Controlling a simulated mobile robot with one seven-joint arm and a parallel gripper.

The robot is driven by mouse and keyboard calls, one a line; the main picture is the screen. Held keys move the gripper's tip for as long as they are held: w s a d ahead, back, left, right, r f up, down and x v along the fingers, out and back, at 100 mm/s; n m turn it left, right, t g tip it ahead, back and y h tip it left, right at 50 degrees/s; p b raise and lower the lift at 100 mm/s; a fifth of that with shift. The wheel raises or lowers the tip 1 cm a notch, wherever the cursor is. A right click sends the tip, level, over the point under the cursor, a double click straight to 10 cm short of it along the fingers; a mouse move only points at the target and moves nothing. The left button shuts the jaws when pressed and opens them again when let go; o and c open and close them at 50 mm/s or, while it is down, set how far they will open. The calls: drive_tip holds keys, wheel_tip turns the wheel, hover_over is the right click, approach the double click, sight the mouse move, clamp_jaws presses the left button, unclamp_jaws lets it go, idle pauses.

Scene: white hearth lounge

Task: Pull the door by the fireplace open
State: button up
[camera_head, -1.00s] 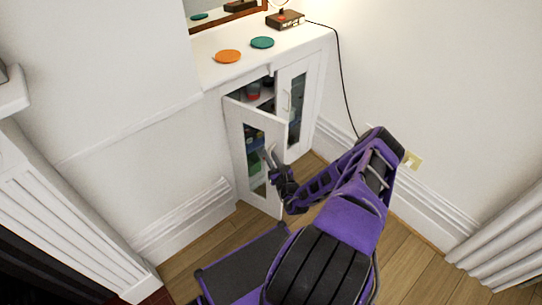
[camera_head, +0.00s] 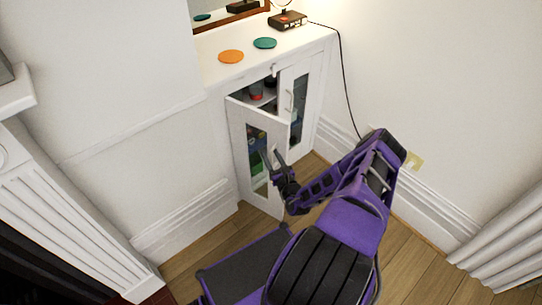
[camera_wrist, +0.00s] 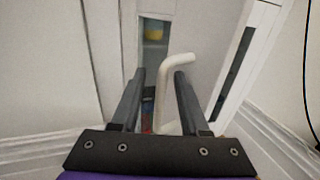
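The white cabinet's left door (camera_head: 234,132), on the fireplace side, has a glass pane and stands partly open, swung out into the room. Its pale bar handle (camera_wrist: 163,85) shows in the wrist view between the two fingers of my gripper (camera_wrist: 160,73). There is a visible gap between the handle and each finger, so the fingers are open around it. In the head view my gripper (camera_head: 271,157) is in front of this door, at its handle side. The fireplace (camera_head: 62,215) is at the left edge.
Shelves with jars (camera_head: 256,92) show through the opening. An orange disc (camera_head: 231,57), a green disc (camera_head: 265,43) and a lamp base (camera_head: 287,21) are on the cabinet top. Wood floor (camera_head: 408,262) is clear at the right.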

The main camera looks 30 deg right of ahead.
drive_tip(key=s+a+p, duration=0.1)
drive_tip(key=s+a, duration=0.2)
drive_tip(key=s, duration=1.4)
drive_tip(key=shift+p, duration=0.4)
drive_tip(key=shift+s+d, duration=0.1)
drive_tip(key=shift+d, duration=0.05)
